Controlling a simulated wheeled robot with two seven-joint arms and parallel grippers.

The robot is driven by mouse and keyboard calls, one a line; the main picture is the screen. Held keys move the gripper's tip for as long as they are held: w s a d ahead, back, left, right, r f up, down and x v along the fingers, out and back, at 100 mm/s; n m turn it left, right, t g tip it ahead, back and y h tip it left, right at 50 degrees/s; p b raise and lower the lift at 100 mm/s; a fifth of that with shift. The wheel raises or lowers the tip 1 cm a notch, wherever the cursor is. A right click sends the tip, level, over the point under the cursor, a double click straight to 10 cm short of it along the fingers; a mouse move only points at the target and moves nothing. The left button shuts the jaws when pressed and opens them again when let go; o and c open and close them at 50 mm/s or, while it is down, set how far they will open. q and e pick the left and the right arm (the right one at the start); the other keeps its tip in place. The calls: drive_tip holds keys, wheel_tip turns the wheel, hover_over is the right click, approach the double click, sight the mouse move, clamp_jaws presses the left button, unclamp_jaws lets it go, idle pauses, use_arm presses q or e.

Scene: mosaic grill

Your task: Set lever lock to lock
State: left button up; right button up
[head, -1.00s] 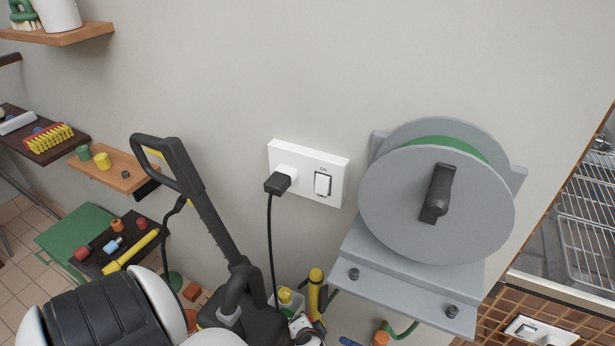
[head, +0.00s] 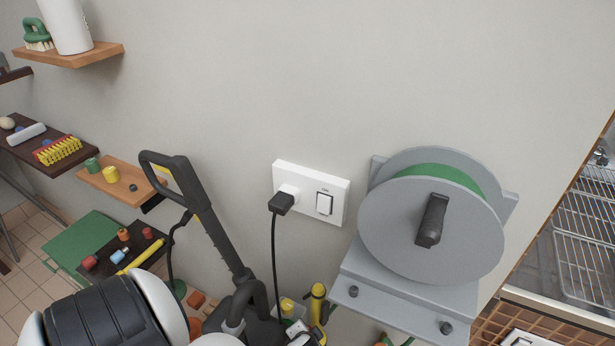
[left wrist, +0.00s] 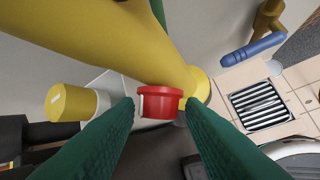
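A short red cylindrical part (left wrist: 160,102) shows in the left wrist view, beside a thick yellow body (left wrist: 110,45). My left gripper (left wrist: 160,106) has its two green fingers spread, with the red part between their tips. Whether the fingertips touch it is hard to tell. I cannot make out any lock marking on the red part. In the head view a yellow upright tool (head: 317,303) stands at the bottom centre; its lower part is cut off. My left fingers cannot be clearly seen there. My right gripper is not in view.
A yellow-capped container (left wrist: 70,103) stands close left of my left gripper. A blue handle (left wrist: 252,48) and a floor drain (left wrist: 260,105) lie to the right. A black pressure-washer handle (head: 205,215), a wall socket with plug (head: 311,192) and a grey hose reel (head: 432,220) surround the area.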

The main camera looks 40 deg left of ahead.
use_arm(q)
drive_tip(key=v, duration=1.2)
drive_tip(key=shift+f, duration=0.1)
idle(0.5)
